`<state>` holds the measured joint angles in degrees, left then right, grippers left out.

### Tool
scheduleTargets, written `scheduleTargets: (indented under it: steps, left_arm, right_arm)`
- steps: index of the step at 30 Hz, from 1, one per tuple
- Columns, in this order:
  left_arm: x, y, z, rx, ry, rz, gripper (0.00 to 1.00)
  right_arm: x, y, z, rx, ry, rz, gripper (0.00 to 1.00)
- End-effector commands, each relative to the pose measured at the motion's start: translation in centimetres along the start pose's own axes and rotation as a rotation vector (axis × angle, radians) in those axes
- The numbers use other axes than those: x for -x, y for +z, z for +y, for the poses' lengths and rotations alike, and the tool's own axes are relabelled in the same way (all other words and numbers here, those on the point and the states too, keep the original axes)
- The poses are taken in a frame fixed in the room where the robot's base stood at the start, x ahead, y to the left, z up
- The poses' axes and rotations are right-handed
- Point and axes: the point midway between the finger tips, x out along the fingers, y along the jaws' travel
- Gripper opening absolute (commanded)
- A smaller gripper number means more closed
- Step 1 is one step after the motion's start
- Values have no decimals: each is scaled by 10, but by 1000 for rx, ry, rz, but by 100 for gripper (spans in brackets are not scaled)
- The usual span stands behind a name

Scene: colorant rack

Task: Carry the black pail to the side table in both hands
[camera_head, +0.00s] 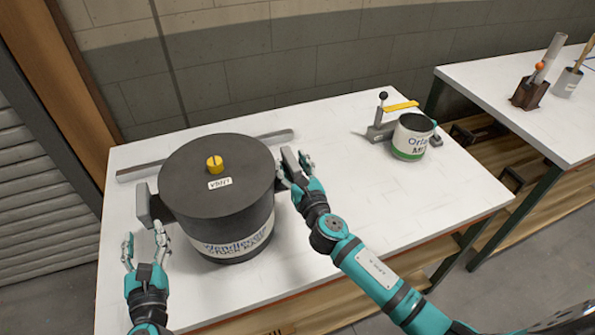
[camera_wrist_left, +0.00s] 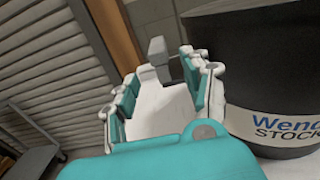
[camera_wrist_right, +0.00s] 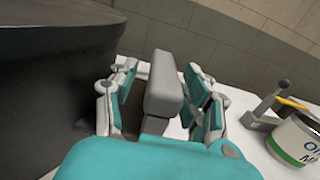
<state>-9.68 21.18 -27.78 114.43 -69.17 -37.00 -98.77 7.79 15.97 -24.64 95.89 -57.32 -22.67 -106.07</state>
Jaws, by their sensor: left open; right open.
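The black pail (camera_head: 216,185) stands upright on the white table, with a flat lid, a yellow knob (camera_head: 214,163) and a white label band. Grey handles stick out at its left (camera_head: 144,204) and right (camera_head: 290,162). My left gripper (camera_head: 144,244) is open, short of the left handle; in the left wrist view that handle (camera_wrist_left: 157,48) shows ahead, past the fingertips. My right gripper (camera_head: 295,172) is open at the right handle; in the right wrist view the handle (camera_wrist_right: 163,84) stands between the spread fingers. Contact cannot be told.
A white can with a green band (camera_head: 408,145) and a lever tool (camera_head: 382,125) stand at the table's right. A grey bar (camera_head: 270,136) lies behind the pail. A second white table (camera_head: 490,85) at right holds a brown holder (camera_head: 529,93) and a grey pot (camera_head: 567,82).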

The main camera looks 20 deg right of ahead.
Motion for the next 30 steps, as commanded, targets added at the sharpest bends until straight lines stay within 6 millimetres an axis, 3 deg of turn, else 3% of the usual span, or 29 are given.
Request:
scheduleTargets:
  steps: [16, 21, 30]
  left_arm:
    - [0, 0, 0, -1, 0, -1, 49]
    - [0, 0, 0, -1, 1, -1, 49]
    - [0, 0, 0, -1, 1, -1, 49]
  right_arm:
    - [101, -1, 0, -1, 1, 3, 49]
    - [115, 0, 0, 0, 0, 1, 49]
    - [117, 0, 0, 0, 0, 0, 49]
